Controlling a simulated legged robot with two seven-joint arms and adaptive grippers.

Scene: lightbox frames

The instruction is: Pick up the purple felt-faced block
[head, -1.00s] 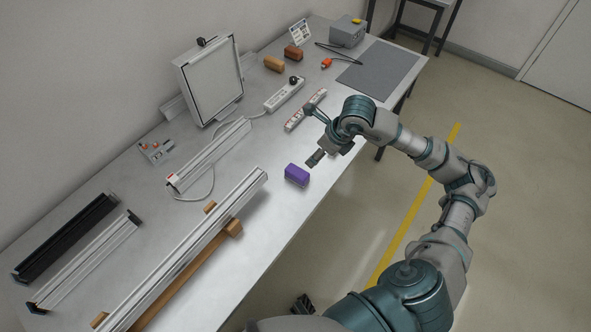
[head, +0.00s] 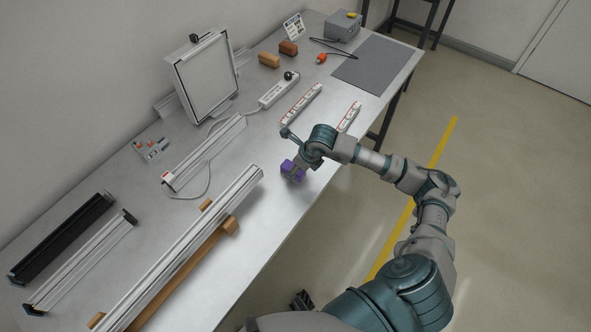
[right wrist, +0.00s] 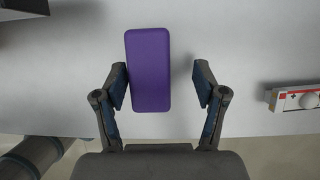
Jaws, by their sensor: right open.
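The purple felt-faced block (head: 287,167) lies on the grey table near its front edge, partly hidden by my right gripper (head: 293,172) in the head view. In the right wrist view the purple block (right wrist: 148,70) stands between the two fingers of my open right gripper (right wrist: 161,86). The left finger is very close to the block's left side; I cannot tell whether it touches. A clear gap lies between the block and the right finger. My left gripper is not in view.
A long aluminium rail (head: 190,245) on wooden pieces lies left of the block. Red-and-white strips (head: 301,104) (head: 348,117) lie beyond it. A white power strip (head: 279,90) and an upright framed panel (head: 206,75) stand farther back. Bare table surrounds the block.

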